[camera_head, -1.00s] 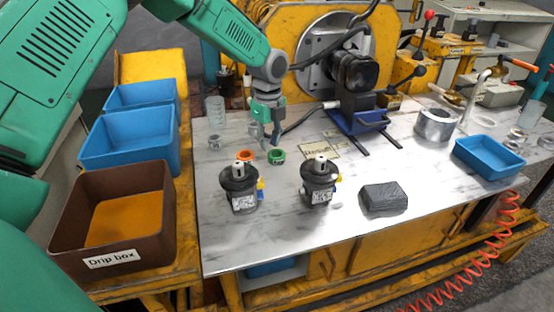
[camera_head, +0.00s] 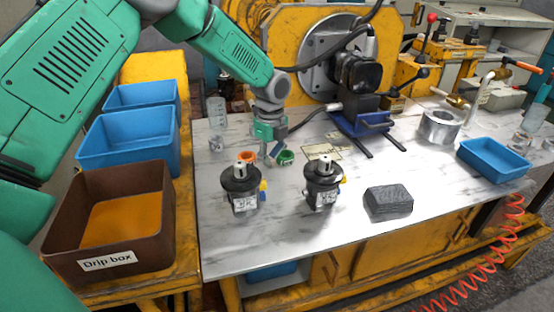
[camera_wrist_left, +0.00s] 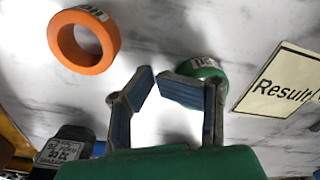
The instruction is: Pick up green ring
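The green ring (camera_head: 286,157) lies on the marble-look table, right of an orange ring (camera_head: 247,157). My left gripper (camera_head: 270,154) hangs low over the table, beside the green ring and between the two rings. In the left wrist view, the green ring (camera_wrist_left: 203,68) is partly hidden behind the right-hand finger. The gripper's blue-padded fingers (camera_wrist_left: 156,82) lean inward, with a narrow gap between their tips and nothing held. The orange ring (camera_wrist_left: 84,41) is at upper left there. My right gripper is not in view.
Two black motors (camera_head: 241,188) (camera_head: 322,184) stand in front of the rings. A "Result" card (camera_head: 322,150) lies to the right. A dark grey block (camera_head: 388,202) and a blue tray (camera_head: 495,158) are farther right. A brown drip box (camera_head: 155,225) stands at left.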

